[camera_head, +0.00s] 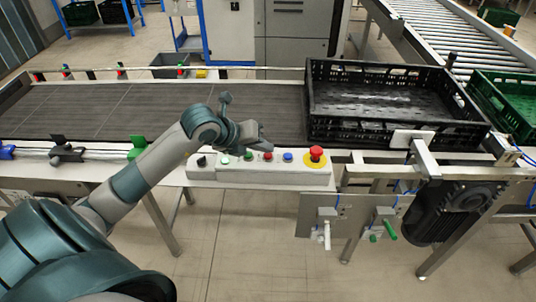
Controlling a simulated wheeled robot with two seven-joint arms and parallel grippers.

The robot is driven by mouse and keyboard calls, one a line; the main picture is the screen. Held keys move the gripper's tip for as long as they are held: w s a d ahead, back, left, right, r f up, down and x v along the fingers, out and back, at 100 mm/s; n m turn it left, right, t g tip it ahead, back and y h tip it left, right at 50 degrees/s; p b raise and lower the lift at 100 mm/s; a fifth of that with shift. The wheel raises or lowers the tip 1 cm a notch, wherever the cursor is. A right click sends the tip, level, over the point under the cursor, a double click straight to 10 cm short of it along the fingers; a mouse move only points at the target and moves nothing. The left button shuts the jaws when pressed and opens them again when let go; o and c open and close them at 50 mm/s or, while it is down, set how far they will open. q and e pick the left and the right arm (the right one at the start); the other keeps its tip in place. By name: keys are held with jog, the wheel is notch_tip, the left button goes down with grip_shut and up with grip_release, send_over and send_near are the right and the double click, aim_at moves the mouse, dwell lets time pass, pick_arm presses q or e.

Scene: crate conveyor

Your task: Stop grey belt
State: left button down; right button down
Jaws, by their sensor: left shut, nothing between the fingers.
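The grey belt (130,108) runs across the middle of the view, behind a metal rail. On its near side is a light grey control box (260,175) with a black switch, green, red and blue buttons, and a red mushroom button (316,153) on a yellow base at the right end. My left gripper (266,144) is shut and empty, just above and behind the row of small buttons near the red button (267,156). I cannot tell whether it touches the box. My right gripper is not in view.
A black crate (385,132) stands at the belt's right end, with a green crate (505,100) beyond it. A motor (455,205) and valve handles (326,235) hang below on the right. A roller conveyor (450,35) lies at the back right. The floor in front is clear.

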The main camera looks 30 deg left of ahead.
aim_at(265, 156)
pick_arm(q)
jog(key=shift+f+b, duration=0.45)
jog(key=shift+f, duration=0.05)
dwell(0.5)
jog(key=shift+r, duration=0.1)
dwell(0.3)
jog(key=shift+r+p, duration=0.5)
jog(key=shift+r, duration=0.3)
jog(key=shift+r+p, duration=1.55)
jog(key=shift+r, duration=0.95)
